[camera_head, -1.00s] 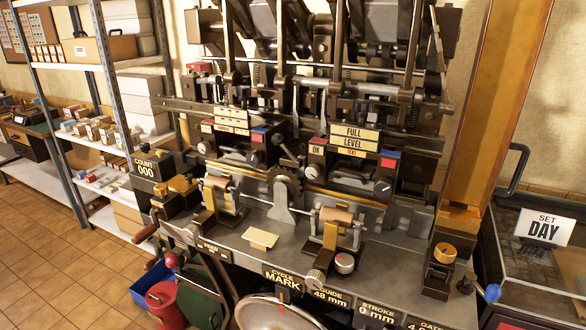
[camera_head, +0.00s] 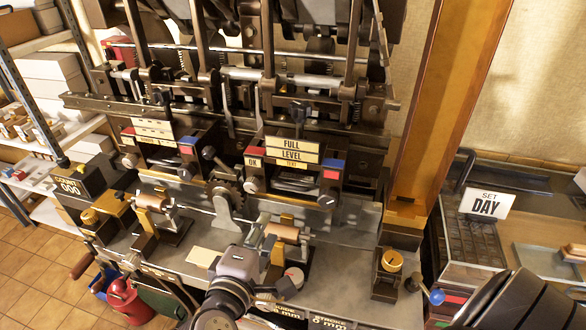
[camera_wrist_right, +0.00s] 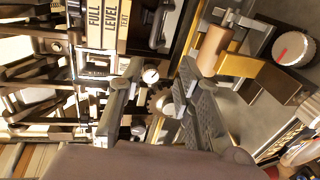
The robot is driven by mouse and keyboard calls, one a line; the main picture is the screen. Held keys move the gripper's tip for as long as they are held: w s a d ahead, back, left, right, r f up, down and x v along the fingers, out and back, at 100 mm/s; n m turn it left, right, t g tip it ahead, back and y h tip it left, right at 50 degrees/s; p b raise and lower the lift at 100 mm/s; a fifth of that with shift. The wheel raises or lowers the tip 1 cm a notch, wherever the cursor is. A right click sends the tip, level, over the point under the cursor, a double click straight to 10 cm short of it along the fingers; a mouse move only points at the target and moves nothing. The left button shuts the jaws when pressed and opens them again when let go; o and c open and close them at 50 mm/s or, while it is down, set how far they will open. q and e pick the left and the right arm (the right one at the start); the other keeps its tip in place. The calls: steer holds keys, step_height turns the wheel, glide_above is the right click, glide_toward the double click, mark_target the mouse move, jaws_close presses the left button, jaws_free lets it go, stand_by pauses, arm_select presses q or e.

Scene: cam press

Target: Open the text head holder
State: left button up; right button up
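The text head (camera_head: 322,182) is a dark block with a red and a blue patch and a silver dial, under the FULL LEVEL TEXT plates (camera_head: 291,153). Its plates also show at the upper left of the right wrist view (camera_wrist_right: 108,28). My right gripper (camera_head: 256,236) is below and left of this head, beside the copper roller (camera_head: 288,232). In the right wrist view, its two fingers (camera_wrist_right: 160,80) are apart with nothing held between them. A round pale knob (camera_wrist_right: 150,75) shows beyond the fingertips; its distance is unclear. My left gripper is out of view.
A second head (camera_head: 160,150) and roller (camera_head: 154,201) stand to the left. A dial (camera_head: 294,277) sits close to my right gripper. An orange post (camera_head: 432,110) and the SET DAY sign (camera_head: 486,204) are on the right. Bare bench top (camera_head: 345,275) lies between dial and post.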

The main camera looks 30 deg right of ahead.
mark_target(288, 188)
steer(key=shift+h, duration=0.3)
steer(key=b+x, duration=0.1)
steer(key=x, duration=0.2)
steer(key=b+x, duration=0.1)
steer(key=x, duration=0.1)
steer(key=shift+s+d+r+b, duration=0.15)
steer(key=shift+d+r+b, duration=0.15)
steer(key=b+x, duration=0.4)
steer(key=x, duration=0.7)
steer(key=shift+d+f, duration=0.1)
steer(key=shift+f, duration=0.1)
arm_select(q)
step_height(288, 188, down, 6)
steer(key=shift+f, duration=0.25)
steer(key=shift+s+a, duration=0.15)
arm_select(e)
steer(key=shift+r, duration=0.1)
steer(key=shift+c, duration=0.2)
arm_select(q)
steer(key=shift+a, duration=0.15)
arm_select(e)
jaws_close()
